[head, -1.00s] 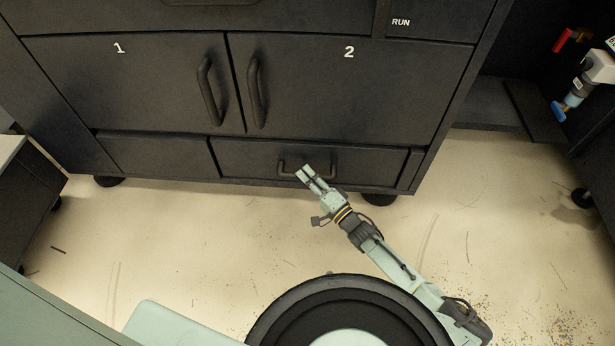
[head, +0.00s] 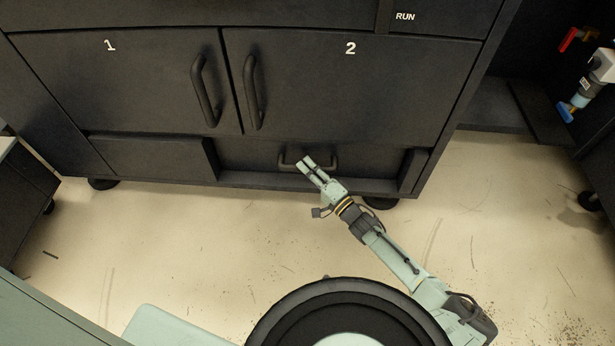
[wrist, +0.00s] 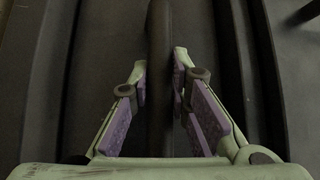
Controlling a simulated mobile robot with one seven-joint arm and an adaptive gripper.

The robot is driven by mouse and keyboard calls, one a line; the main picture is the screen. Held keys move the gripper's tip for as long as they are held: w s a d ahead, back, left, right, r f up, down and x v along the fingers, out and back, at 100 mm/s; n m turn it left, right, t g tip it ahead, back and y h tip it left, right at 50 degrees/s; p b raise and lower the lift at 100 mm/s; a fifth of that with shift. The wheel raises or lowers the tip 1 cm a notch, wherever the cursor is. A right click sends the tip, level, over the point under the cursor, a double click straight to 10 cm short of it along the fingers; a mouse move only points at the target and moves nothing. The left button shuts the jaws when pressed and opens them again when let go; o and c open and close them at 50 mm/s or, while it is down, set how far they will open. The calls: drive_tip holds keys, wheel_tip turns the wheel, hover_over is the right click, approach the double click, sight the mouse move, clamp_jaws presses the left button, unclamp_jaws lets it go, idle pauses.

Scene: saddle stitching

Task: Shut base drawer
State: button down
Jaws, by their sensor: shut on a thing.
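The base drawer (head: 250,157) is a dark, wide front low in the cabinet, under the door marked 2. It sits set back in its opening, with a bare ledge showing below it. Its dark bar handle (head: 290,160) is partly hidden by my gripper (head: 308,164). In the wrist view the handle bar (wrist: 160,35) runs between the two fingers of my gripper (wrist: 160,72), which have purple pads. My gripper is shut on the handle; a narrow gap seems to show beside the left pad.
Doors marked 1 (head: 120,85) and 2 (head: 350,90) above are shut, with protruding handles. A dark cabinet (head: 25,190) stands at the left. Red and blue valve handles are at the upper right. The pale floor (head: 200,240) in front is mostly clear.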

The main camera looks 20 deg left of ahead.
drive_tip(key=shift+w+a+f, duration=0.15)
drive_tip(key=shift+w, duration=0.6)
drive_tip(key=c, duration=1.5)
unclamp_jaws()
drive_tip(key=shift+s, duration=0.1)
drive_tip(key=v, duration=1.2)
drive_tip(key=shift+s+r, duration=0.1)
drive_tip(key=shift+r, duration=0.15)
